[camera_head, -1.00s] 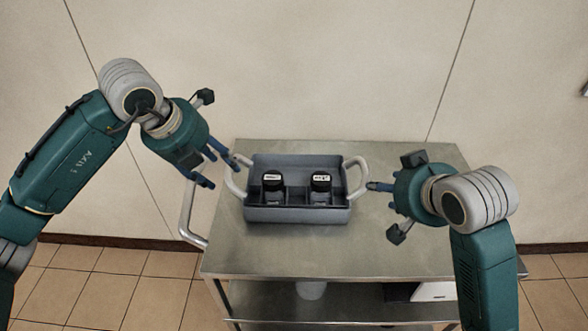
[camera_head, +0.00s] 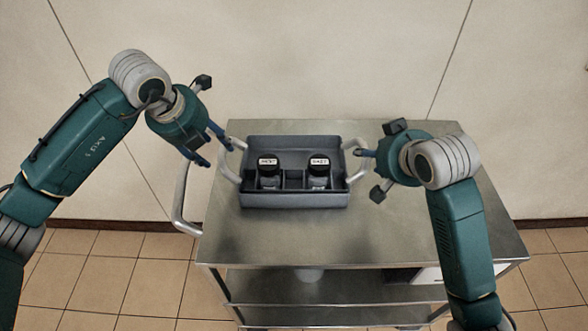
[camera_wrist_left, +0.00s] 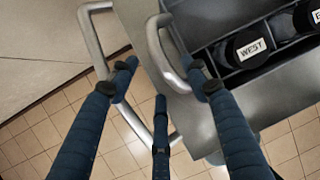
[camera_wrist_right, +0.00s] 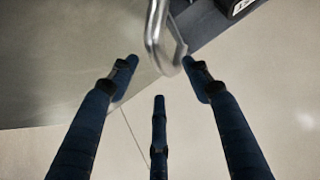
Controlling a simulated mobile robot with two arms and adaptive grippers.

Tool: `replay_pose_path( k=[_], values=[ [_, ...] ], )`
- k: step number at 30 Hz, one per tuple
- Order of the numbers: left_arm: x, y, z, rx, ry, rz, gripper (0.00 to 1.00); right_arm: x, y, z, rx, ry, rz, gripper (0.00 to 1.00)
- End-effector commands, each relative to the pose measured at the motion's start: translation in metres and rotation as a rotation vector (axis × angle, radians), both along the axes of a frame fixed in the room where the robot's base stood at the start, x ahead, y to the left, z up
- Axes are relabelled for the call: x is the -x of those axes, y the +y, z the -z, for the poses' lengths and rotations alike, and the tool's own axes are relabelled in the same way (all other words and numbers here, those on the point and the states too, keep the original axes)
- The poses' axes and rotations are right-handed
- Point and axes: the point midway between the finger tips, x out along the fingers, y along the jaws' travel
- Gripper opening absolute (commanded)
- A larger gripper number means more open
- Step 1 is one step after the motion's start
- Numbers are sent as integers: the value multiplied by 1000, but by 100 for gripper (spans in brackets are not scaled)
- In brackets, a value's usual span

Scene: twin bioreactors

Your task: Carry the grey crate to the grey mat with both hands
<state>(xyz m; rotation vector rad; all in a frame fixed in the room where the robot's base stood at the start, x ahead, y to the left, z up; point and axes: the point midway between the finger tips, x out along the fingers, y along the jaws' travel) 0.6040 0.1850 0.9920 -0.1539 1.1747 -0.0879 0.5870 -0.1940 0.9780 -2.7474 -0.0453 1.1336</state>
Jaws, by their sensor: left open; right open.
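The grey crate (camera_head: 295,200) sits on a steel cart and holds two dark bottles with white-labelled lids, the left bottle (camera_head: 268,174) and the right bottle (camera_head: 318,172). It has a pale loop handle at each end. My left gripper (camera_head: 214,149) is open at the left handle (camera_head: 229,165); in the left wrist view this handle (camera_wrist_left: 160,45) shows between the spread fingers. My right gripper (camera_head: 364,155) is open beside the right handle (camera_head: 358,165); in the right wrist view this handle (camera_wrist_right: 155,40) lies ahead between the fingers. The grey mat is not in view.
The steel cart (camera_head: 300,240) has clear top around the crate and lower shelves. Its push handle (camera_head: 181,200) rises at the left, below my left gripper. A plain wall stands behind; tiled floor (camera_head: 110,280) shows on both sides.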

Motion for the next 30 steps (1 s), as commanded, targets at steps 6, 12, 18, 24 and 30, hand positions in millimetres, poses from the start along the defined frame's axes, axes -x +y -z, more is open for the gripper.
replay_pose_path(
  k=[6,12,18,24,30],
  values=[
    [-13,-6,33,0,2,-1,48,-25,4,25,0,3,-1,49],
    [-19,-8,46,1,1,1,48,-36,5,35,-1,0,-1,49],
    [-20,-8,48,0,-1,0,48,-38,5,37,-1,0,-1,49],
    [-20,-8,48,1,0,0,34,-38,5,37,-1,0,-1,35],
    [-20,-8,48,1,0,0,0,-38,5,37,0,0,-1,0]
  ],
)
